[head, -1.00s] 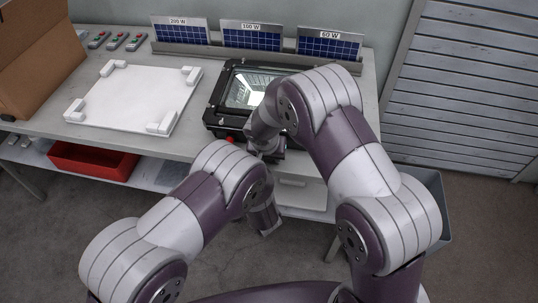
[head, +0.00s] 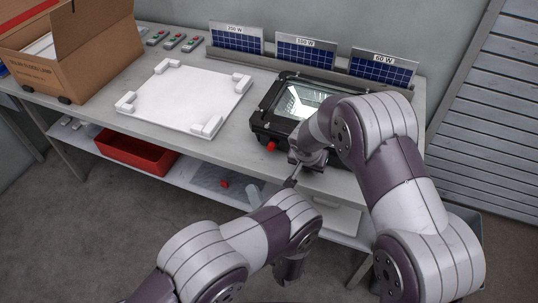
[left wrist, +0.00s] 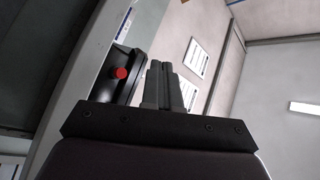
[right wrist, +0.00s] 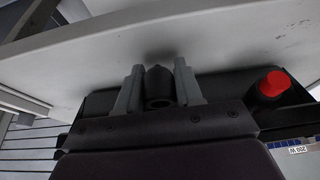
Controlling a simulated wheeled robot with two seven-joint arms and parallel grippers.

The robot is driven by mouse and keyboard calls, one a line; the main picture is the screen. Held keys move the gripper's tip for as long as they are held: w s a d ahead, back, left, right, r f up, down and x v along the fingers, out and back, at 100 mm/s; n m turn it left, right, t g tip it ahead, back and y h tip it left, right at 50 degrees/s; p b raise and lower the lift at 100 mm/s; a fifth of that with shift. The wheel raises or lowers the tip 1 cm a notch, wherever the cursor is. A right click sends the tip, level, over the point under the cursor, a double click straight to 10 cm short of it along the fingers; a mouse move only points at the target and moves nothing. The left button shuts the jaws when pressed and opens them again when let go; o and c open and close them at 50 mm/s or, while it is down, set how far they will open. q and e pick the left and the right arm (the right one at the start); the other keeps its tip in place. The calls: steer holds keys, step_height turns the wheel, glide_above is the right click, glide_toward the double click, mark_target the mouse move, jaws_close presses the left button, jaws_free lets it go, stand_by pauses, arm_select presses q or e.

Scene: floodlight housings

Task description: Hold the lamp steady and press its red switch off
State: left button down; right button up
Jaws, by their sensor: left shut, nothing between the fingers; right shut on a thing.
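The lamp is a black floodlight housing with a bright glass pane (head: 300,101), lying on the table. Its red switch (head: 271,147) sticks out of the front side and also shows in the left wrist view (left wrist: 121,73) and right wrist view (right wrist: 273,84). My left gripper (head: 293,180) is shut and empty in front of the table edge. In the left wrist view its fingers (left wrist: 165,85) are to the right of the switch, apart from it. My right gripper (right wrist: 160,88) is shut on a dark knob-like part (right wrist: 160,84) at the lamp's front side. My right arm hides part of the lamp.
A white board with corner blocks (head: 185,97) lies left of the lamp. Labelled solar panels (head: 305,55) stand in a rack behind it. Small switch boxes (head: 174,41) and a cardboard box (head: 90,45) are at the left. A red bin (head: 136,149) is on the lower shelf.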

mark_target(271, 147)
arm_select(q)
steer(key=shift+w+d+r, duration=0.1)
steer(key=shift+w+d, duration=0.4)
steer(key=shift+w, duration=0.85)
steer(key=shift+w+d, duration=0.5)
steer(key=shift+w, duration=0.9)
steer(key=shift+w+d+r, duration=0.1)
steer(key=shift+w+d, duration=0.4)
steer(key=shift+w, duration=0.85)
steer(key=shift+w, duration=0.15)
steer(key=shift+w+d, duration=0.15)
steer(key=shift+w, duration=0.1)
